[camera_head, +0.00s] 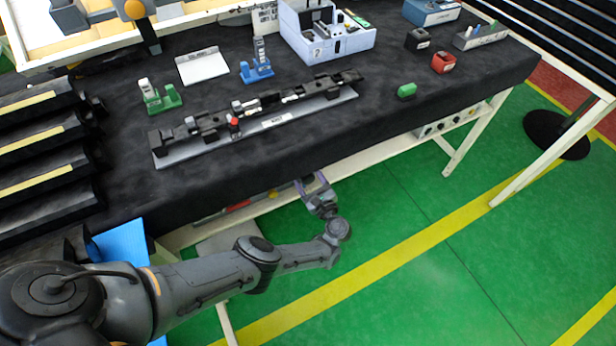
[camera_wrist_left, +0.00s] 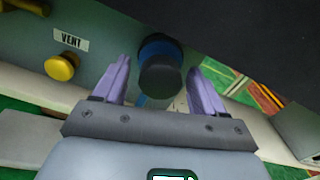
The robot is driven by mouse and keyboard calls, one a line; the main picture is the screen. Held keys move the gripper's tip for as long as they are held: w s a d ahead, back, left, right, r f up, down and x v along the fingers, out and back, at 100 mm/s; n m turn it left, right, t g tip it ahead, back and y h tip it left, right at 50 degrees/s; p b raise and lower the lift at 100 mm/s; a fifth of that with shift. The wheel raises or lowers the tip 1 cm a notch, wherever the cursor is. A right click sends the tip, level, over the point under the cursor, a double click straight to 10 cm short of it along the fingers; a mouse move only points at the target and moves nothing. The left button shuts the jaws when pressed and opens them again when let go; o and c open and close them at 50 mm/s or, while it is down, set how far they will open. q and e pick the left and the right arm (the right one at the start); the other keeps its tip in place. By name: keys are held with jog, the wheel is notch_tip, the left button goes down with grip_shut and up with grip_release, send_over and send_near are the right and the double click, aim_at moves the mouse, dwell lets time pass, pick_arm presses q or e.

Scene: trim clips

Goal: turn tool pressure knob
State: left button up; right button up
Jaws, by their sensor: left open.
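A dark round knob (camera_wrist_left: 160,82) with a blue band at its base sticks out from a grey panel in the left wrist view. No label for it is readable, so I cannot confirm it is the tool pressure knob. My left gripper (camera_wrist_left: 160,68) is open, with one purple finger on each side of the knob; visible gaps separate them in this view. In the head view my left gripper (camera_head: 314,186) is low at the table's front edge, and the knob is hidden there. My right gripper is not in view.
A yellow knob (camera_wrist_left: 61,67) under a "VENT" label (camera_wrist_left: 71,41) is left of the dark knob. The black-covered table (camera_head: 420,135) overhangs my left gripper. Another panel with small knobs (camera_head: 450,121) hangs under the table's right part. Green floor in front is clear.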

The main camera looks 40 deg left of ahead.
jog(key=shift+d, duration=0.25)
pick_arm(q)
jog(key=shift+c, duration=0.8)
jog(key=c, duration=0.9)
jog(key=shift+o, duration=0.2)
jog(key=shift+s+r+m+p, duration=0.1)
jog(key=shift+r+m+p, duration=0.1)
jog(key=shift+m+p, duration=0.8)
jog(key=shift+m, duration=0.4)
jog(key=shift+f+m, duration=0.1)
jog(key=shift+m, duration=0.3)
jog(key=shift+f+m, duration=0.2)
jog(key=shift+m, duration=0.2)
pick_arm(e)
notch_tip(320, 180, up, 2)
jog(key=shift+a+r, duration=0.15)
